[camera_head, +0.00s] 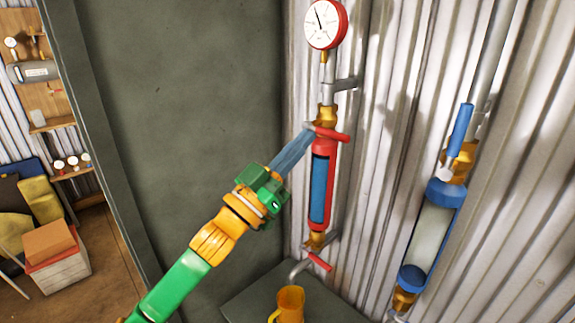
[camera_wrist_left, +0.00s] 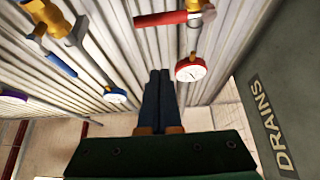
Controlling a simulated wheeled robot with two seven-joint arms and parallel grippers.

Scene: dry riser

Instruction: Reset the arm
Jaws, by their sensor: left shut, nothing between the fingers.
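My left gripper (camera_head: 306,139) is shut and empty, with its blue-grey fingers pressed together. In the head view its tip overlaps the edge of the red upper valve lever (camera_head: 332,134); I cannot tell if they touch. Below that lever is a red cylinder (camera_head: 322,185) with a dark blue window. In the left wrist view the shut fingers (camera_wrist_left: 159,75) point toward the corrugated wall, and a red lever (camera_wrist_left: 168,18) shows beyond them at the top. My right gripper is in neither view.
A red-rimmed gauge (camera_head: 325,24) tops the red riser. A blue-ended cylinder (camera_head: 433,235) with a blue lever (camera_head: 460,129) stands to the right. A yellow jug (camera_head: 289,304) stands on a dark surface below. A grey-green panel (camera_head: 190,130) stands left; its "DRAINS" lettering (camera_wrist_left: 272,122) shows in the wrist view.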

